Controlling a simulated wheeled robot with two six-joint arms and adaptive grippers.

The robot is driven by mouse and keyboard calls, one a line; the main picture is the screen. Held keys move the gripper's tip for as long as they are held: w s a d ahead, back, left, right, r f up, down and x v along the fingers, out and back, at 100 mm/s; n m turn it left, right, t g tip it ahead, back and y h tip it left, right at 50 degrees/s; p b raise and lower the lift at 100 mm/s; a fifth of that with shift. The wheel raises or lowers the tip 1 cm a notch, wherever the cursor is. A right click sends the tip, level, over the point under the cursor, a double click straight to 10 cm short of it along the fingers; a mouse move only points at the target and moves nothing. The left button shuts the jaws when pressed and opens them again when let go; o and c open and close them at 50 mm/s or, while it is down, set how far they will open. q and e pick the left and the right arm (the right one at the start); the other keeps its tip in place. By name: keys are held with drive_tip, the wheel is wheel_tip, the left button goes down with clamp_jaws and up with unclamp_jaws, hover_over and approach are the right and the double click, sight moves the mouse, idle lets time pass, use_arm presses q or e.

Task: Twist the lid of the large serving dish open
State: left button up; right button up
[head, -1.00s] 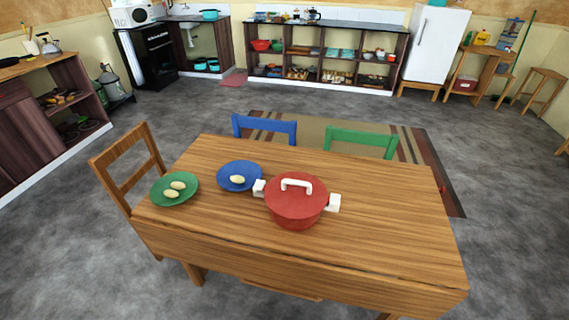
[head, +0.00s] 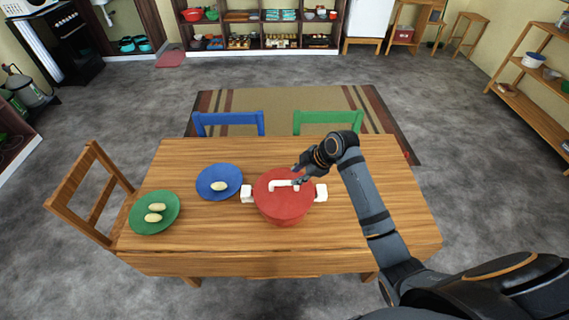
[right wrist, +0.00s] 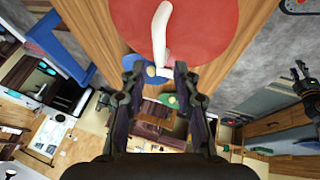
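The large serving dish is a red pot (head: 285,213) with white side handles, standing on the wooden table. Its red lid (head: 272,200) is on it, with a white bar handle (head: 278,184) on top. My right gripper (head: 298,181) is at the right end of the lid handle. In the right wrist view, its fingers (right wrist: 158,73) are apart on either side of the white handle (right wrist: 161,40), with gaps showing. A small dark gripper-like shape at the right edge of that view may be my left gripper; its fingers are unclear.
A blue plate (head: 211,192) with food lies left of the pot, and a green plate (head: 141,220) farther left. Blue (head: 228,119) and green (head: 328,117) chairs stand behind the table, a wooden chair (head: 90,205) at its left. The table's right part is clear beneath my arm.

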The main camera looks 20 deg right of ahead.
sight(285, 182)
drive_tip(key=p+x, duration=0.1)
drive_tip(key=x, duration=0.8)
drive_tip(key=shift+w+a, duration=0.1)
drive_tip(key=shift+w+f, duration=0.1)
drive_tip(key=shift+f, duration=0.1)
drive_tip(key=shift+a+f, duration=0.1)
drive_tip(key=shift+f, duration=0.05)
drive_tip(key=shift+c, duration=0.2)
use_arm(q)
drive_tip(key=s, duration=0.1)
drive_tip(key=s+d+r, duration=0.1)
drive_tip(key=s, duration=0.1)
drive_tip(key=shift+d+r, duration=0.2)
drive_tip(key=shift+d, duration=0.05)
use_arm(e)
clamp_jaws()
drive_tip(key=shift+f+n+g+y+b, duration=0.1)
drive_tip(key=shift+n+g+y+b, duration=0.3)
drive_tip(key=shift+n, duration=0.8)
use_arm(q)
drive_tip(key=shift+f, duration=0.7)
use_arm(e)
drive_tip(key=shift+n, duration=0.3)
